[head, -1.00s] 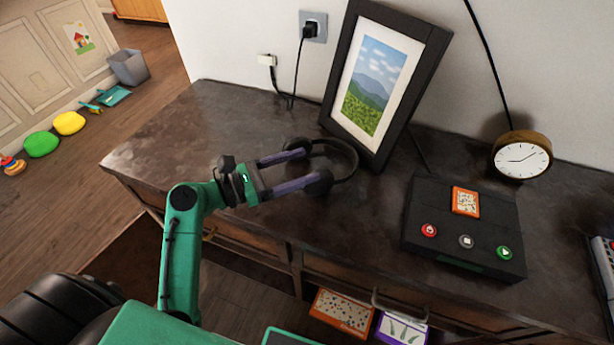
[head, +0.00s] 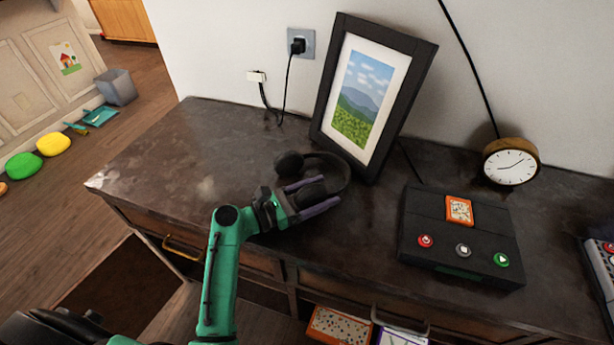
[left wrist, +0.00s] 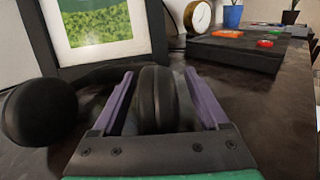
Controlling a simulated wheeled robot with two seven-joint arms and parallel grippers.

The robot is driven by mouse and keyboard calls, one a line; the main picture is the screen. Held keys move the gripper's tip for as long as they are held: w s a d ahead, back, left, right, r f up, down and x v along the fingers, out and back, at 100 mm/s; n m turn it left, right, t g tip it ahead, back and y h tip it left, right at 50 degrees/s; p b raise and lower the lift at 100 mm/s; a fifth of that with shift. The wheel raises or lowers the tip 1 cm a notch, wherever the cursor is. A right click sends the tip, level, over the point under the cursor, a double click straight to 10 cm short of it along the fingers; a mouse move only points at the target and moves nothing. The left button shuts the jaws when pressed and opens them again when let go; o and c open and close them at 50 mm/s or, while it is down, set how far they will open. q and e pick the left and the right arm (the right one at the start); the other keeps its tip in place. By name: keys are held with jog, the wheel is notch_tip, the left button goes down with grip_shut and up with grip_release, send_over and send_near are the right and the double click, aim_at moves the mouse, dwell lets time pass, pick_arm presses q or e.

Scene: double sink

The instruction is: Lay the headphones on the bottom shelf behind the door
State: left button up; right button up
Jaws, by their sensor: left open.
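The black headphones (head: 345,172) lie on the dark desk top in front of the picture frame. My left gripper (head: 318,192) is open at the headphones, with its purple fingers on either side of the nearer ear cup. In the left wrist view that ear cup (left wrist: 156,100) stands between the two fingers of the gripper (left wrist: 160,95), and the other ear cup (left wrist: 40,112) is to the left. I cannot tell whether the fingers touch the cup. My right gripper is not in view. No shelf or door for the headphones can be made out with certainty.
A leaning picture frame (head: 368,95) stands just behind the headphones. A black box with buttons (head: 460,238) and a round clock (head: 511,162) are to the right. The desk's left part (head: 200,150) is clear. Drawers with handles are below the desk top.

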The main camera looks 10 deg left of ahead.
pick_arm(q)
grip_shut()
jog(key=shift+r, duration=0.15)
